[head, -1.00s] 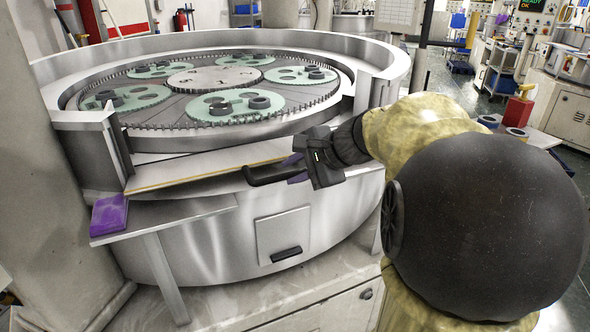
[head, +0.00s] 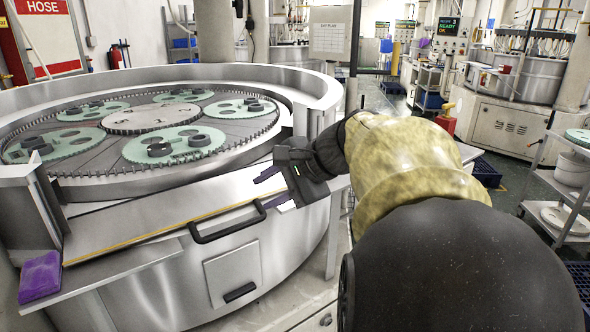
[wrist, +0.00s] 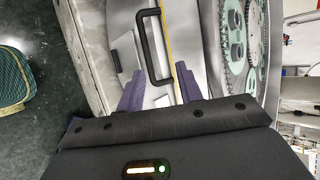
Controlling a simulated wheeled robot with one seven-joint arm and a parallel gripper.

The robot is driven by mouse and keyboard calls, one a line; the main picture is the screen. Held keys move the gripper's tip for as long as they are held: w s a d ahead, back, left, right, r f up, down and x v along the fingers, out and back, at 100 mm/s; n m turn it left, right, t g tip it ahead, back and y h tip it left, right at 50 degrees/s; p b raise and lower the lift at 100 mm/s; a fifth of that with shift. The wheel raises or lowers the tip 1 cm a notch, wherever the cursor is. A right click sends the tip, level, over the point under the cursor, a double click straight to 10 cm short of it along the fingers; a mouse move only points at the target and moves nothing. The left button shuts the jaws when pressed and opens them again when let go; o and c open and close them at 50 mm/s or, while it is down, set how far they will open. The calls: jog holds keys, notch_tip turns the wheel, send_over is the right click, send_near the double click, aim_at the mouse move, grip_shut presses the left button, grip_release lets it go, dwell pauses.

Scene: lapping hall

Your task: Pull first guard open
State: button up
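The first guard (head: 150,218) is the metal flap with a yellow edge at the front of the near round machine. It lies outward below a gap in the machine's raised rim. Its black bar handle (head: 228,233) is fully visible along the outer edge; the handle also shows in the wrist view (wrist: 146,42). My gripper (head: 262,192) is open and empty, its purple fingers spread beside the handle's right end. In the wrist view the handle's near end appears between the fingers (wrist: 158,70), but I cannot tell whether they touch it.
A purple block (head: 40,276) rests on a narrow metal shelf (head: 115,278) at the front left. Green toothed carriers (head: 172,145) with dark rings lie inside the machine. A small hatch (head: 232,272) is below the handle. Shelving (head: 560,205) stands at right, with open floor before it.

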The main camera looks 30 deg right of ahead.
jog(key=v, duration=0.7)
jog(key=shift+s+p, duration=0.15)
jog(key=shift+p, duration=0.2)
jog(key=shift+r, duration=0.1)
jog(key=shift+c, duration=0.5)
jog(key=c, duration=0.3)
jog(key=a+f+g, duration=0.1)
jog(key=f, duration=0.2)
jog(key=w+a+f+n, duration=0.1)
jog(key=f, duration=0.2)
jog(key=w+a+f+n+g, duration=0.1)
jog(key=f, duration=0.2)
jog(key=shift+f+g+h, duration=0.2)
jog(key=shift+g+h, duration=0.1)
jog(key=shift+h, duration=0.1)
grip_shut()
jog(key=s+a+f+n+g+h, duration=0.1)
jog(key=s+a+f+n+h, duration=0.1)
jog(key=a+f+n, duration=0.4)
jog(key=s+a+f+n+g+h, duration=0.2)
jog(key=a+f+n, duration=0.4)
jog(key=f, duration=1)
jog(key=shift+s+n+g, duration=0.3)
jog(key=shift+n, duration=0.6)
jog(key=shift+d+f, duration=0.1)
jog(key=shift+f, duration=0.05)
